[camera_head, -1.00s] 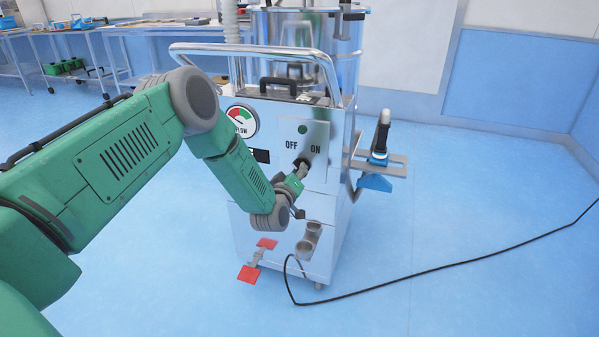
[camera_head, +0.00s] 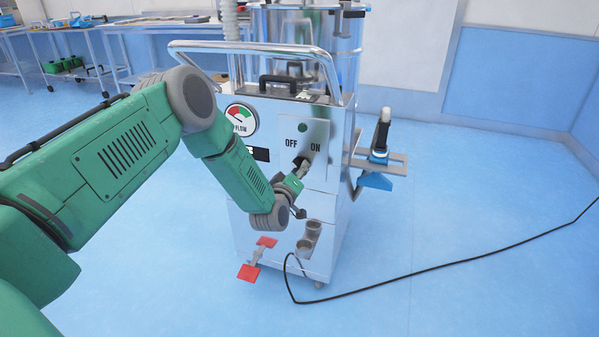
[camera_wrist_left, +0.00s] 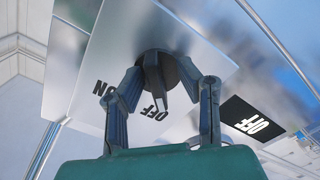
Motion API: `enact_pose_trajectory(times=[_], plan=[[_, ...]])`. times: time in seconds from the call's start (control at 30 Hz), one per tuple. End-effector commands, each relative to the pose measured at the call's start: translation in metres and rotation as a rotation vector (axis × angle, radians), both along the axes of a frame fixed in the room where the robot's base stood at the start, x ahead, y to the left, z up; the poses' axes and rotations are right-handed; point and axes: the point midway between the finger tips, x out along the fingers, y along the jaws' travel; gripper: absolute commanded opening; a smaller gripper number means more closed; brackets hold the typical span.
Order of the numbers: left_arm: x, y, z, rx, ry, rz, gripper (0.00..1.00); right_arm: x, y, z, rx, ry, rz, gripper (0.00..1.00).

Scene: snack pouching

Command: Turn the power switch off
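The power switch is a dark round knob with a raised grip (camera_wrist_left: 152,72) on a shiny metal panel, between the labels ON and OFF. In the head view the knob (camera_head: 301,161) is on the front panel (camera_head: 318,178) of the steel machine, partly covered by my left gripper (camera_head: 300,170). In the left wrist view my left gripper (camera_wrist_left: 170,78) has its two fingers spread on either side of the knob, with a gap on the right side. Firm contact cannot be told. The grip's end lies towards OFF, though the slanted view leaves its exact setting unclear. My right gripper is not in view.
A pressure-style gauge (camera_head: 240,119) and a green lamp (camera_head: 303,127) are on the machine's front. A tube handrail (camera_head: 250,46) runs above. Red pedals (camera_head: 248,272) and a black cable (camera_head: 420,272) are on the floor side. Blue floor is open at right.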

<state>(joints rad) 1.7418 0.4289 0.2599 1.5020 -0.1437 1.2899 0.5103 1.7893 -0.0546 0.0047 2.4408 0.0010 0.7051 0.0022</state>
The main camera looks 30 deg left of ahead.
Motion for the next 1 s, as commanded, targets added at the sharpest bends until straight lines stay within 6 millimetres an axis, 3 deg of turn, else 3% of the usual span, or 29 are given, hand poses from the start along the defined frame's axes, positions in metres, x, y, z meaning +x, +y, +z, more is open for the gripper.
enact_pose_trajectory(times=[0.23,0.5,0.7,1.0], plan=[[-0.016,-0.004,0.001,0.0,-0.001,0.001,0.31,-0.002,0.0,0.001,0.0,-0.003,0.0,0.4],[-0.072,-0.017,-0.001,-0.003,0.003,-0.001,0.31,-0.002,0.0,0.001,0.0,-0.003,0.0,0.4],[-0.103,-0.024,-0.002,-0.003,0.002,0.0,0.31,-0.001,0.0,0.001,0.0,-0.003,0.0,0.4],[-0.116,-0.027,-0.002,-0.001,0.002,-0.001,0.31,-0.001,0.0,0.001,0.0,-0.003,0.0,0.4]])
